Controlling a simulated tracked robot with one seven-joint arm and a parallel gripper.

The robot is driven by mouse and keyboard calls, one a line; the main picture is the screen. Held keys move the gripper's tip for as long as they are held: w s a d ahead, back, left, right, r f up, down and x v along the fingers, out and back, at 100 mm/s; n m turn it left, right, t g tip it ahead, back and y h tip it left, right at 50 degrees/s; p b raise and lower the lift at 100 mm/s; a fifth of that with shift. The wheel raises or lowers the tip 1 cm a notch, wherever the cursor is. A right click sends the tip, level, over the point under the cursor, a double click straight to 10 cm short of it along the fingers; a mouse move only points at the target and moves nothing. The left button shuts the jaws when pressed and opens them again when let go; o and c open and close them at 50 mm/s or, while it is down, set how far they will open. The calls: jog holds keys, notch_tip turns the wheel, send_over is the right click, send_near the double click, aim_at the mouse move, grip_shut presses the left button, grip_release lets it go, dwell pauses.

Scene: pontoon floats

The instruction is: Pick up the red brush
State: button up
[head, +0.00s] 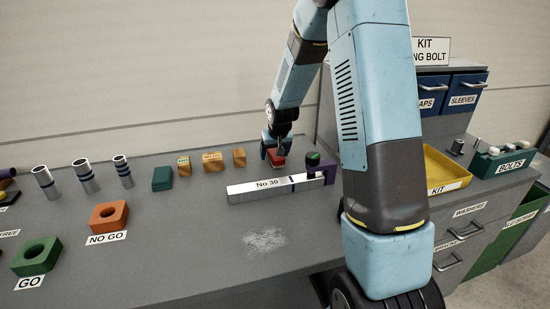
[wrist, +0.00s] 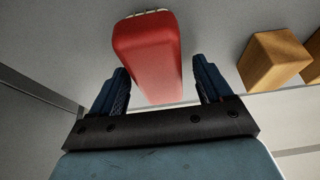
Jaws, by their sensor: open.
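The red brush (head: 276,157) lies on the grey bench top behind the No 30 bar, mostly covered by my gripper in the head view. In the wrist view the red brush (wrist: 150,55) has a rounded red body with a pale bristle edge at its far end. My gripper (head: 274,146) is low over it. In the wrist view my gripper's two dark blue fingers (wrist: 164,90) are open, one on each side of the brush's near end. A gap shows between each finger and the brush, so they look apart.
A wooden block (head: 239,158) stands left of the brush, and it also shows in the wrist view (wrist: 272,62). The silver No 30 bar (head: 265,189) lies in front. A yellow kit tray (head: 445,170) is to the right.

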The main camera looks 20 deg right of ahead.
aim_at(275, 150)
jog(key=shift+f, duration=0.25)
dwell(0.3)
jog(key=c, duration=1.2)
jog(key=shift+r, duration=0.55)
notch_tip(275, 150, up, 3)
jog(key=shift+f, duration=0.1)
jog(key=s+r, duration=0.4)
jog(key=r, duration=0.1)
jog(key=shift+s+r, duration=0.25)
jog(key=shift+s, duration=0.15)
jog(key=s+r, duration=0.1)
jog(key=s, duration=0.2)
jog(key=s+r, duration=0.1)
jog(key=s, duration=0.2)
jog(key=s+r, duration=0.2)
jog(key=s, duration=0.1)
jog(key=shift+s, duration=0.1)
